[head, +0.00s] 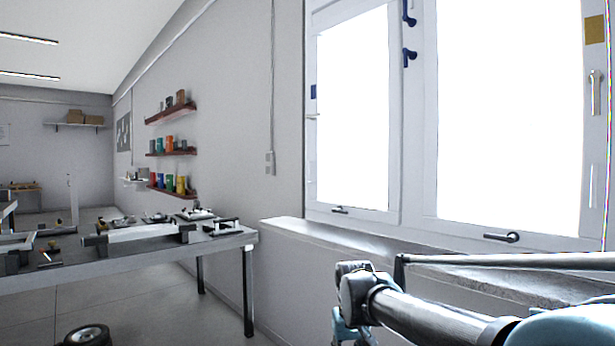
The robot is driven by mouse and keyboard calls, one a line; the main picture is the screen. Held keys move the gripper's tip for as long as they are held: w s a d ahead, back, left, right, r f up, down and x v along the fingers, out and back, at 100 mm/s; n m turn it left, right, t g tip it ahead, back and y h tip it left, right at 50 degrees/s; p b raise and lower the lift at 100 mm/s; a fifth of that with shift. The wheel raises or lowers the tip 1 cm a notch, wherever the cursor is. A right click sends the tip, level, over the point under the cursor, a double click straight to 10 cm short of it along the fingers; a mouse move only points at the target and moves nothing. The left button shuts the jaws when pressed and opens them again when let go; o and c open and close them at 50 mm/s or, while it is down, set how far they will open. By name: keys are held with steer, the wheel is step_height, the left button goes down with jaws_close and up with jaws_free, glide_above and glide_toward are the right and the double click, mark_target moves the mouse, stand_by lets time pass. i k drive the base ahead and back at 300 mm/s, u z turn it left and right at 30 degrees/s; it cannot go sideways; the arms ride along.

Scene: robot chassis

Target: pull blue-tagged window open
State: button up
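The blue-tagged window (400,150) is the left, narrower pane on the right-hand wall. Its blue tag (313,91) is on the left side of its frame. A small handle (312,116) sits just below the tag. A dark handle (340,210) is on its bottom rail. Two dark blue fittings (409,57) are on its right side. The window looks shut.
The right window (510,110) has a yellow tag (595,29) and a pale side handle (595,92). A stone sill (300,232) runs beneath both windows. A workbench with tools (130,260) stands at the left. Shelves with cups (172,152) hang on the wall. Floor shows beneath the bench.

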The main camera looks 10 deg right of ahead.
mark_target(392, 214)
steer(key=i, duration=0.85)
